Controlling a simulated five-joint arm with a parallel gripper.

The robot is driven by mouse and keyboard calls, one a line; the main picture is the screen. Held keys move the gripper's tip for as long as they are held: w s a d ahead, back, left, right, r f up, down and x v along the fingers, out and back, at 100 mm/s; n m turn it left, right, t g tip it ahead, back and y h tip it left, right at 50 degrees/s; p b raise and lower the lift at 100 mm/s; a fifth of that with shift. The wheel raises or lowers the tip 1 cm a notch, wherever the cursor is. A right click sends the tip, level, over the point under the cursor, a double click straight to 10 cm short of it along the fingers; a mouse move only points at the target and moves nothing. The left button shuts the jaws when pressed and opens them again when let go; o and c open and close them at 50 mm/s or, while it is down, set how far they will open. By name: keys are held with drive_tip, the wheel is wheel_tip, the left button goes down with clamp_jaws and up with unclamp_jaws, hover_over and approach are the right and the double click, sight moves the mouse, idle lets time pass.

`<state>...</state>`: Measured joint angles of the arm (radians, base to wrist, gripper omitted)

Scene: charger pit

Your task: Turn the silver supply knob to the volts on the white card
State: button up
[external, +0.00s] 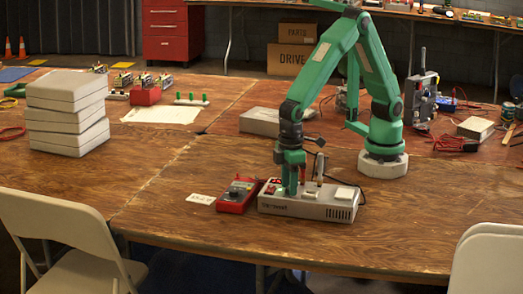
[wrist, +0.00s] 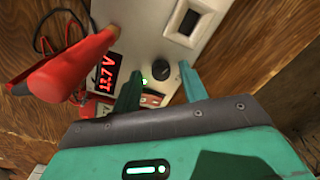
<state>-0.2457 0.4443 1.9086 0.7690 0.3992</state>
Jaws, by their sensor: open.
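The supply is a light grey box (external: 310,203) near the table's front edge; its pale top (wrist: 150,30) fills the upper middle of the wrist view. A red display (wrist: 104,77) on it seems to read 13.7 V. The supply knob (wrist: 160,71) looks dark grey in the wrist view. My gripper (wrist: 160,68) is open, its two green fingers one on each side of the knob, with gaps visible; contact cannot be told. In the external view my gripper (external: 291,188) points down over the supply and hides the knob. The white card (external: 201,199) lies left of it, its writing too small to read.
A red meter box (external: 237,195) stands between card and supply. A red clamp-like part (wrist: 75,62) lies close left of my fingers in the wrist view, with dark cable beside it. A rocker switch (wrist: 188,20) is on the supply.

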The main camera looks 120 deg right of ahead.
drive_tip(key=shift+f, duration=0.1)
clamp_jaws()
drive_tip(key=shift+n, duration=0.5)
drive_tip(key=n, duration=0.4)
drive_tip(key=shift+n, duration=2.4)
